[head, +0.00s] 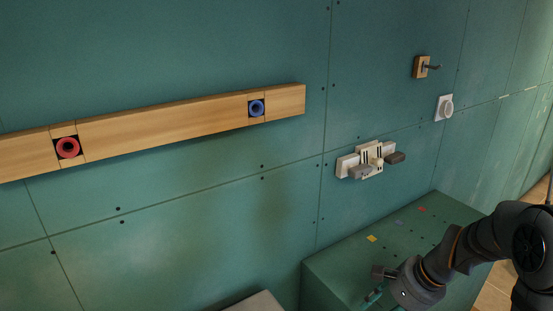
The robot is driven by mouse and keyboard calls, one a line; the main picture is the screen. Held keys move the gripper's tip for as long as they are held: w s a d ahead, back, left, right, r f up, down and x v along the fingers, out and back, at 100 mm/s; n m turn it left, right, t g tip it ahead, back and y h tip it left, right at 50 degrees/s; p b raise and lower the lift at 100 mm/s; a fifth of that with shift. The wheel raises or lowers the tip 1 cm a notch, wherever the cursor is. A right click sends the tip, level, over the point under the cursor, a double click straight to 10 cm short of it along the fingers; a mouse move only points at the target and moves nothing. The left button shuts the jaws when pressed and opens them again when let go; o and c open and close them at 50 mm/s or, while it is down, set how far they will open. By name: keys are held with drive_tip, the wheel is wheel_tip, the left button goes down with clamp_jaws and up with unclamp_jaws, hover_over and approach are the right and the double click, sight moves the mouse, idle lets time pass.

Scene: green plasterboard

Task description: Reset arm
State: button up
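My dark arm (480,244) reaches in from the right edge and bends down toward the bottom edge. It is over the green box-shaped bench at the lower right. My gripper (376,292) is at the arm's end, small and partly cut off by the bottom edge. Teal parts show there beside a dark block-like part. I cannot tell whether the fingers are open or shut, or whether anything is between them.
A wooden rail (180,122) on the green wall carries a red ring (68,148) and a blue ring (257,108). A white fixture with grey handles (368,160), a white dial (445,107) and a wooden-backed lever (422,67) are right of it. The green bench (335,270) stands below.

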drive_tip(key=s+a+r+p, duration=0.1)
drive_tip(key=s+r+p, duration=0.1)
drive_tip(key=r+p, duration=0.4)
drive_tip(key=s+a+r+p, duration=0.2)
drive_tip(key=s+r+p, duration=0.1)
drive_tip(key=r+p, duration=0.2)
wheel_tip(320, 180, up, 2)
drive_tip(key=shift+s+a+y+p, duration=0.2)
drive_tip(key=shift+y+p, duration=0.15)
drive_tip(key=shift+y, duration=0.05)
drive_tip(key=shift+f, duration=0.15)
